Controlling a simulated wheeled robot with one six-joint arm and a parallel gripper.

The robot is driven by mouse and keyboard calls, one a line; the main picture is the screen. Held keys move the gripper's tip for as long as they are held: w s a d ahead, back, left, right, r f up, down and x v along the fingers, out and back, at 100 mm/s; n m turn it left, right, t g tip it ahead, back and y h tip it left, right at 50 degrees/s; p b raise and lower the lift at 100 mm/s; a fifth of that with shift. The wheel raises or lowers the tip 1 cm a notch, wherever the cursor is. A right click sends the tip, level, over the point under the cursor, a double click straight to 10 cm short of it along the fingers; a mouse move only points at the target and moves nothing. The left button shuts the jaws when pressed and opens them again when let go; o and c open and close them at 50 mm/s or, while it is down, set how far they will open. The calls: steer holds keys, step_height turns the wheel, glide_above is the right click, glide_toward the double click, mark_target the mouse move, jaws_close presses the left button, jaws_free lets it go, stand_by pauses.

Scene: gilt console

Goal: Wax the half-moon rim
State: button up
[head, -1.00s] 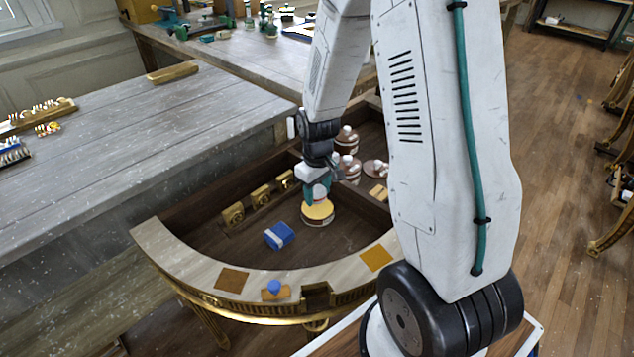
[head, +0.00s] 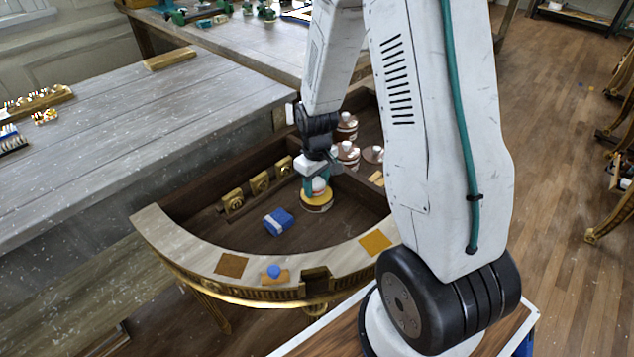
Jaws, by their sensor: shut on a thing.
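The half-moon rim (head: 197,257) is a pale curved band of wood along the front of the gilt console. A brown square (head: 232,264) lies on its left part and an orange-brown square (head: 375,243) on its right part. A small orange block with a blue knob (head: 274,272) stands on the rim between them. Inside the console is a round, shallow, yellow-topped tin (head: 316,204). My gripper (head: 318,187), with teal fingers, is right above the tin, shut on a small whitish rounded thing. Whether that thing touches the tin I cannot tell.
A blue-and-white block (head: 278,222) lies on the dark console floor. Gilt fittings (head: 258,183) line its back left wall. Several white-capped jars (head: 347,152) stand behind my gripper. A grey workbench (head: 140,120) adjoins the left. The floor between block and rim is bare.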

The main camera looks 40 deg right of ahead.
steer(key=shift+f, duration=0.6)
stand_by(1.2)
steer(key=shift+r, duration=3.55)
steer(key=shift+d, duration=0.1)
